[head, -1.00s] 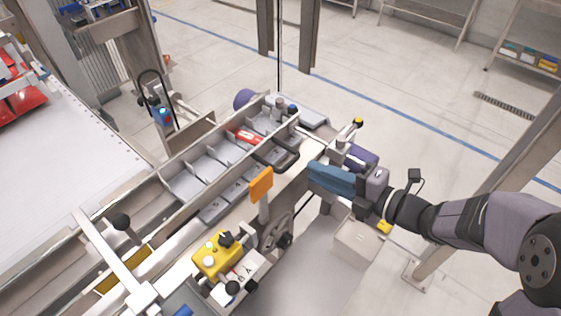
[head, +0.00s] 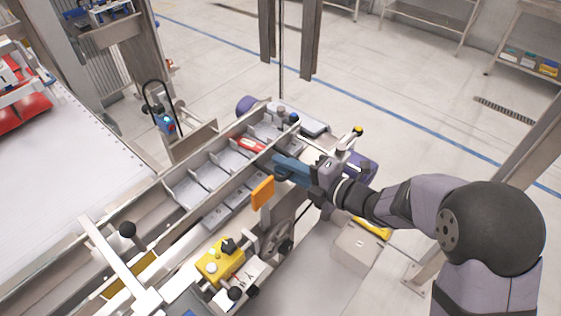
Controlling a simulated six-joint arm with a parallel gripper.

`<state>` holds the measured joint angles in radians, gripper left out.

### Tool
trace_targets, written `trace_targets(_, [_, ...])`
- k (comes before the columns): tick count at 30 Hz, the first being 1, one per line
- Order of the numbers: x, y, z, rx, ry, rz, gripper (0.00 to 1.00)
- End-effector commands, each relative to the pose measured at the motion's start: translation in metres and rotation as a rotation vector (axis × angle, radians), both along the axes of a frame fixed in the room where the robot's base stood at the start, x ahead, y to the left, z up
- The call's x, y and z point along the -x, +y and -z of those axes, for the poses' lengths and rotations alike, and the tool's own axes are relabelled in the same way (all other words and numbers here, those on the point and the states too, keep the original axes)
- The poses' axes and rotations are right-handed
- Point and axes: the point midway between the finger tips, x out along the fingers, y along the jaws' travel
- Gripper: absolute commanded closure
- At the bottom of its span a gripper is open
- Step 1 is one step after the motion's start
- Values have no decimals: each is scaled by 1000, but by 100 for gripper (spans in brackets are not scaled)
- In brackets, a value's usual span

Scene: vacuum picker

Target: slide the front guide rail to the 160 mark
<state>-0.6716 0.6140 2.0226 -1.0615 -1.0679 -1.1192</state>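The front guide rail (head: 212,208) looks to be the long metal rail along the near side of the flighted conveyor channel; I cannot make out its full extent. My gripper (head: 276,168) has blue fingers and is over the near side of the channel, toward its far right end. The fingers cover the spot where a black looped handle showed before, so the handle is mostly hidden. I cannot tell whether they touch or enclose it. No scale or 160 mark is readable.
A red item (head: 250,145) lies in one channel compartment. An orange plate (head: 263,192) stands upright just left of and below my gripper. A yellow control box (head: 220,260) and a handwheel (head: 277,240) sit on the near side.

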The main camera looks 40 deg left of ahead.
Motion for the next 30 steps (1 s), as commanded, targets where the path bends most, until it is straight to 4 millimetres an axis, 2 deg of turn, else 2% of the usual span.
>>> trace_targets(6, [0, 13, 3, 0, 0, 0, 83])
trace_targets(15, [0, 14, 3, 0, 0, 1, 83])
trace_targets(18, [0, 14, 3, 0, 0, 1, 100])
trace_targets(23, [0, 13, 3, 0, 0, 1, 100])
trace_targets(26, [-2, 4, 4, 1, 0, 4, 100])
trace_targets(30, [-2, -20, 5, 1, 0, 6, 100])
